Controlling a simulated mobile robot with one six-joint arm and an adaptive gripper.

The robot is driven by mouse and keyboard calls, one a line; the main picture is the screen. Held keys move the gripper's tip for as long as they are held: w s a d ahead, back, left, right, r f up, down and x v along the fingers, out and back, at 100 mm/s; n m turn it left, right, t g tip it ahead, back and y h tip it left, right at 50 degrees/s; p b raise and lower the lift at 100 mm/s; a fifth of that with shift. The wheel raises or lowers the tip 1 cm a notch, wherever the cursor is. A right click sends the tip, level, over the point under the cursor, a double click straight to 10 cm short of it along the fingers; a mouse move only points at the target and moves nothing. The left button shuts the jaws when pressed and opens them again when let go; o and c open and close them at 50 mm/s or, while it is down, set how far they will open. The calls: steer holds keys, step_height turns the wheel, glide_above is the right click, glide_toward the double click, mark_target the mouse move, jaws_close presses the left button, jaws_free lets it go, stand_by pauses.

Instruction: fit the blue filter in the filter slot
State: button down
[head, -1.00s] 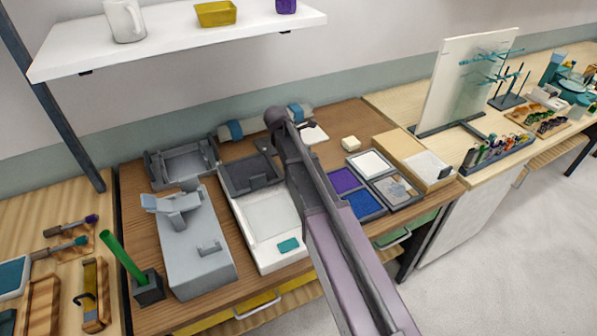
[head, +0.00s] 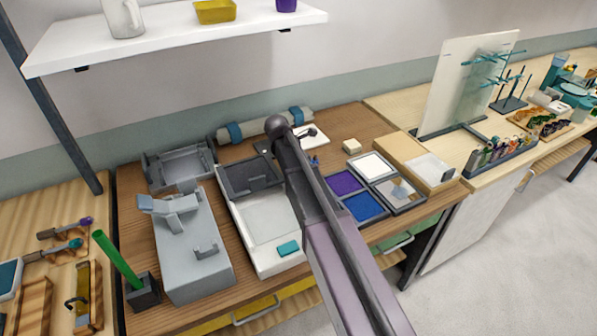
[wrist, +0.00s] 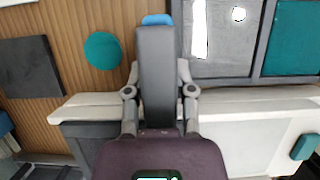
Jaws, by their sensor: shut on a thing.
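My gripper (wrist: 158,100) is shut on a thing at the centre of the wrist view. A long dark grey piece lies between its jaws, and a small blue edge, apparently the blue filter (wrist: 157,19), shows past its far end. Most of the filter is hidden. In the head view my arm covers most of the gripper; a small blue bit shows beside the arm, right of the white instrument (head: 266,218). The instrument has a dark recessed part (head: 250,172) and a teal button (head: 288,248). I cannot tell for certain which opening is the filter slot.
A grey machine (head: 190,265) stands left of the instrument, and a green rod stands in a dark block (head: 143,292). Trays with purple (head: 345,182), blue (head: 363,206) and white squares lie right. A rolled bundle (head: 265,124) lies behind. Bare wood lies between instrument and trays.

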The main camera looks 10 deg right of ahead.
steer(key=shift+f+b, duration=0.65)
steer(key=shift+f, duration=0.3)
steer(key=shift+f, duration=0.15)
steer(key=shift+c, duration=2.3)
jaws_free()
steer(key=p+v, duration=0.5)
steer(key=shift+d+r, duration=0.1)
steer(key=shift+r, duration=0.25)
steer(key=p+v, duration=0.6)
steer(key=shift+r, duration=0.35)
steer(key=shift+s, duration=0.1)
